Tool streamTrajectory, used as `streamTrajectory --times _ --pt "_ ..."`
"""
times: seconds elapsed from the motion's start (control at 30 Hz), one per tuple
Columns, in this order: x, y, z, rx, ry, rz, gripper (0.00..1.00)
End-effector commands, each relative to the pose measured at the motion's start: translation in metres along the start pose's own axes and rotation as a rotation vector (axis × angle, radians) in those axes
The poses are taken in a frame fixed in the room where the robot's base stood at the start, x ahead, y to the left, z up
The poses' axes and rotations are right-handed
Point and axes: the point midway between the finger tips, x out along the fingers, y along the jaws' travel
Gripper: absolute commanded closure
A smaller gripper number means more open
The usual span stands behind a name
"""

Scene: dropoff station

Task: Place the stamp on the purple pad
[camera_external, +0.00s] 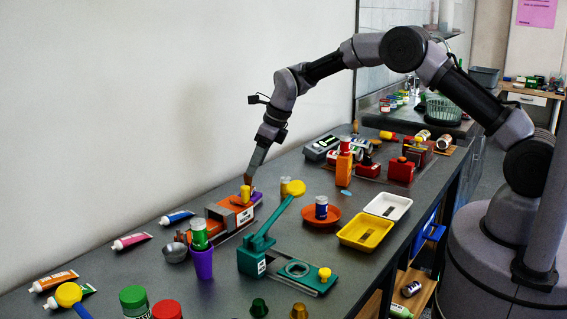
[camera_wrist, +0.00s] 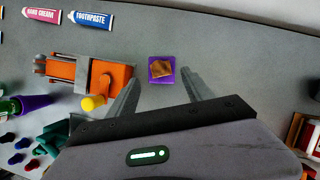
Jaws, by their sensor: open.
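The purple pad (camera_wrist: 152,77) lies flat on the grey counter in the wrist view. A brown, roughly square block, seemingly the stamp (camera_wrist: 161,68), sits on it, turned slightly against the pad's edges. Purple margin shows around the block. In the external view a bit of the purple pad (camera_external: 257,196) shows behind the orange device; the stamp is hard to make out there. My gripper (camera_wrist: 161,78) is open and empty, its fingers apart on either side of the pad and stamp in the wrist view. In the external view my gripper (camera_external: 251,174) points down close above that spot.
The orange device (camera_wrist: 103,74) with a yellow knob (camera_wrist: 93,103) stands close left of the pad. Toothpaste and hand cream tubes lie beyond it. A teal press (camera_external: 258,257), a purple cup (camera_external: 203,264) and a yellow tray (camera_external: 365,232) stand nearer. The counter right of the pad is clear.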

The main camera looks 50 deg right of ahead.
Motion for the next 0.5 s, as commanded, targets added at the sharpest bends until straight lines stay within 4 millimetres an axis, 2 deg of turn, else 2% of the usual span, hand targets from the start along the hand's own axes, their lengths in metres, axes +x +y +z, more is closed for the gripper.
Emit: streamTrajectory --times 0.03,0.1,0.27,0.33,0.37,0.43,0.47,0.5 --pt "-0.016 -0.001 0.002 0.0 -0.001 -0.001 0.41" --pt "-0.03 -0.001 0.001 0.0 -0.001 -0.001 0.41" --pt "-0.052 0.001 0.0 -0.015 -0.002 0.0 0.41" --pt "-0.077 0.005 -0.002 -0.104 -0.01 -0.004 0.41" --pt "-0.096 0.009 -0.004 -0.176 -0.016 -0.007 0.41" --pt "-0.151 0.024 -0.019 -0.416 -0.032 -0.017 0.41" --pt "-0.177 0.033 -0.03 -0.542 -0.038 -0.023 0.41" --pt "-0.212 0.046 -0.048 -0.723 -0.047 -0.034 0.41"
